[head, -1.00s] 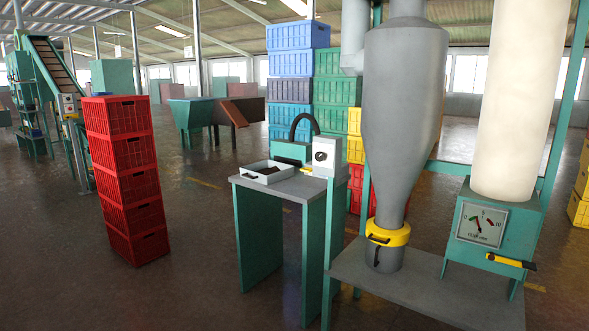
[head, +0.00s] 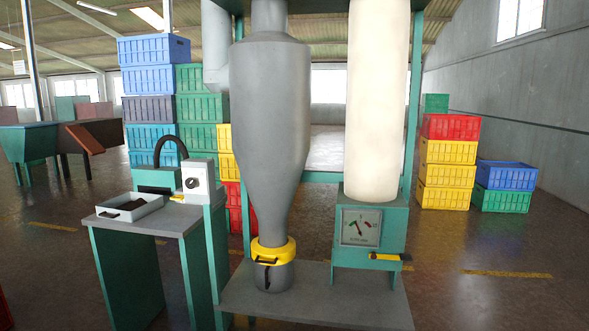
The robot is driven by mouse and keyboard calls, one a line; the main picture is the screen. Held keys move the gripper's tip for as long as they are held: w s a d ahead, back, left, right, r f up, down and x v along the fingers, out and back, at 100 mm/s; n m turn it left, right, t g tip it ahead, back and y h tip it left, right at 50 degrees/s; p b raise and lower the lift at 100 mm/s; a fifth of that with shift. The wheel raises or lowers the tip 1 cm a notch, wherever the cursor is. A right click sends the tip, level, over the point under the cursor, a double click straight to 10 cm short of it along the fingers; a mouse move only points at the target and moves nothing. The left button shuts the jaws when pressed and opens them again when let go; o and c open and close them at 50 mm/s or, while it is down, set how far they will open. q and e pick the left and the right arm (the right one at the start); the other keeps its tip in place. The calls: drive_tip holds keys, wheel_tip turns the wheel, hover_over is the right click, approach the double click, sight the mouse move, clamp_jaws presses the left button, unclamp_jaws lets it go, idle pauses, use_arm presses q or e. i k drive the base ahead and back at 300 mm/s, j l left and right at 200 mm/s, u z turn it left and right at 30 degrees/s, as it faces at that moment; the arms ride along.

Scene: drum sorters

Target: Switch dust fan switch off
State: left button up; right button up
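A white switch box with a dark rotary knob (head: 192,184) is mounted on a green post at the right of the small table; I cannot read the knob's setting or any label. The dust unit has a grey cyclone (head: 272,130) with a yellow collar (head: 273,252) at its foot, and a white filter bag (head: 376,110) on a green box. A dial gauge (head: 361,227) and a yellow-and-black handle (head: 390,258) are on the box's front. Neither of my grippers shows in the head view.
A small grey-topped table (head: 175,221) holds a white tray (head: 129,207) with dark contents. A low grey platform (head: 345,302) carries the dust unit. Stacked crates stand behind at left (head: 152,80) and right (head: 447,172). Open floor lies at the right.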

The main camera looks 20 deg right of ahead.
sight(190, 183)
drive_tip(key=i+j+z, duration=0.1)
drive_tip(key=i+j, duration=0.15)
drive_tip(key=i+j+z, duration=0.1)
drive_tip(key=j, duration=0.3)
drive_tip(key=i+j+z, duration=0.1)
drive_tip(key=i+j, duration=0.25)
drive_tip(key=i+j+z, duration=0.1)
drive_tip(key=j, duration=0.3)
drive_tip(key=i+j+z, duration=0.15)
drive_tip(key=i+j, duration=0.15)
drive_tip(key=j, duration=0.1)
